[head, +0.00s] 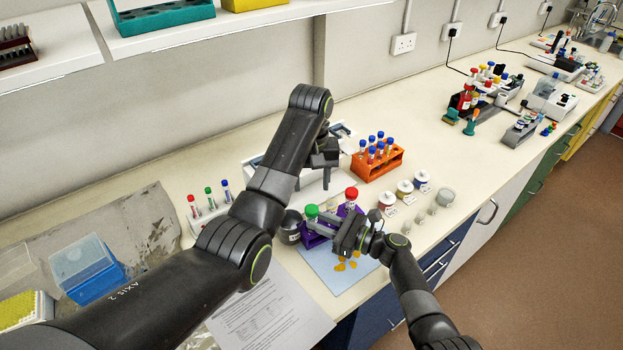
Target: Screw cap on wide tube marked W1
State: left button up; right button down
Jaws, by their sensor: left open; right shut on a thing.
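A green cap (312,211) shows at the left part of a purple rack (314,240). My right gripper (322,221) comes in from the right and is shut at the green cap, seemingly on it. The tube under that cap is mostly hidden by the fingers and rack, so I cannot tell whether the cap is seated. A red-capped wide tube (351,198) stands upright just behind my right gripper. My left gripper (322,180) is open and empty, above and behind the purple rack. No W1 marking is readable.
An orange rack (379,162) with several blue-capped tubes stands behind. Several small jars (405,188) stand to the right. A blue mat (332,272) with orange pieces lies in front, beside a printed sheet (270,312). A white rack (208,215) with three capped tubes is left.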

aim_at(312, 209)
pick_arm(q)
jog(key=shift+r+n, duration=0.1)
jog(key=shift+n, duration=1.1)
jog(key=shift+f, duration=4.05)
jog(key=c, duration=1)
jog(key=shift+m, duration=1)
jog(key=o, duration=1.1)
jog(key=shift+o, duration=0.2)
